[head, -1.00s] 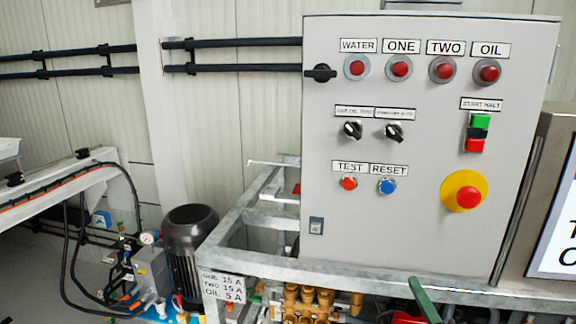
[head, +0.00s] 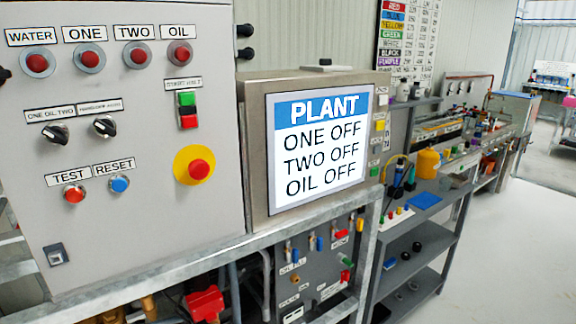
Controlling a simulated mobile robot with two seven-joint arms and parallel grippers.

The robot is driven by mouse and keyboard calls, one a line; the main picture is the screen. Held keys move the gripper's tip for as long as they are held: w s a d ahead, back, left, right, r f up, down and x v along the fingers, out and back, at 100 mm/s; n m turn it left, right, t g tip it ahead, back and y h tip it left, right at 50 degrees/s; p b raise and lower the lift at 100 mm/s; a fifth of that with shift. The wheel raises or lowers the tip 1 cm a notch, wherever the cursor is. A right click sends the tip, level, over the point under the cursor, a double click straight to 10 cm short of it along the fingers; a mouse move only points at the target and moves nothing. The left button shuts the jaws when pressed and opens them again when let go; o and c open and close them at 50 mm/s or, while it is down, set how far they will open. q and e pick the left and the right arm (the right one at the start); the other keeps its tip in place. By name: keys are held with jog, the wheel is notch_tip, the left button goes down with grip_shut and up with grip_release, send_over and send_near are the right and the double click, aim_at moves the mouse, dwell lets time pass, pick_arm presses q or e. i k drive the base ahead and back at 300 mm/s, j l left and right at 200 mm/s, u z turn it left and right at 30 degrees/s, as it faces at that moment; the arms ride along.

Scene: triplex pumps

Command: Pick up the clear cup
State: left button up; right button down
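I cannot make out a clear cup in the head view. Neither of my grippers is in view.
A grey control cabinet (head: 130,215) with lamps, knobs and a yellow-ringed red button stands at the left. Beside it a screen (head: 318,150) reads PLANT, ONE OFF, TWO OFF, OIL OFF. Grey shelving (head: 440,208) and a long cluttered bench run back right. Open floor (head: 510,260) lies right.

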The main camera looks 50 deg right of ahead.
aim_at(445, 182)
jog(key=z, duration=2.65)
jog(key=i+z, duration=0.15)
jog(key=z, duration=0.15)
jog(key=i+l+z, duration=0.1)
jog(key=z, duration=0.25)
jog(key=i, duration=2.1)
jog(key=i+l+u, duration=0.1)
jog(key=i, duration=2)
